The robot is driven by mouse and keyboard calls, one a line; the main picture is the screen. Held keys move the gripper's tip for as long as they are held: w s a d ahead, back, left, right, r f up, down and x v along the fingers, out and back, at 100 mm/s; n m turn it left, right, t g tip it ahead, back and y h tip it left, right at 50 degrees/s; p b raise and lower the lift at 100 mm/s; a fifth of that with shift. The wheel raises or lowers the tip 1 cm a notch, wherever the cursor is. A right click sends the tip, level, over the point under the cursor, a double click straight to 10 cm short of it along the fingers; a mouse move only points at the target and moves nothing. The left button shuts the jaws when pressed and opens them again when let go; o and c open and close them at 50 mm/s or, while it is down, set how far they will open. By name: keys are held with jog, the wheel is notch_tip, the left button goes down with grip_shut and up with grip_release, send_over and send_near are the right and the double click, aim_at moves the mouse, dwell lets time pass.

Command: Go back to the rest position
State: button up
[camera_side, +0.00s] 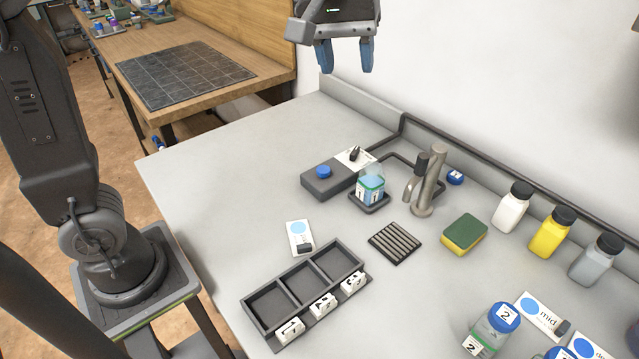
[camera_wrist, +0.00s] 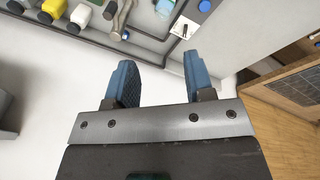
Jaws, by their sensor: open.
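My gripper (camera_side: 345,56) is open and empty, high above the back edge of the grey table (camera_side: 225,190). Its two blue fingers point down in the side view. In the wrist view the blue fingers (camera_wrist: 158,82) are apart with nothing between them. Below stands a jar of blue liquid labelled 1 (camera_side: 369,189) on a small dark pad beside the tap (camera_side: 429,185). A dark box with a blue button (camera_side: 323,172) is to its left. My gripper touches none of these.
A three-compartment tray (camera_side: 268,305) with numbered blocks is empty at the front. A sponge (camera_side: 464,234), several bottles (camera_side: 549,233) and a jar with lid 2 (camera_side: 492,328) stand to the right. A wall rises behind the table. A wooden bench (camera_side: 215,45) is at back left.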

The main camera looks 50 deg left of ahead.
jog(key=s+a+f+m+t, duration=0.1)
jog(key=s+a+f+m, duration=0.2)
jog(key=s+f, duration=0.2)
jog(key=s+a+f+m+t, duration=0.2)
jog(key=s+a+f+m, duration=0.1)
jog(key=s, duration=0.9)
jog(key=shift+s+a+f+m, duration=0.35)
jog(key=shift+f+m, duration=0.25)
jog(key=shift+f, duration=0.6)
jog(key=shift+w, duration=0.1)
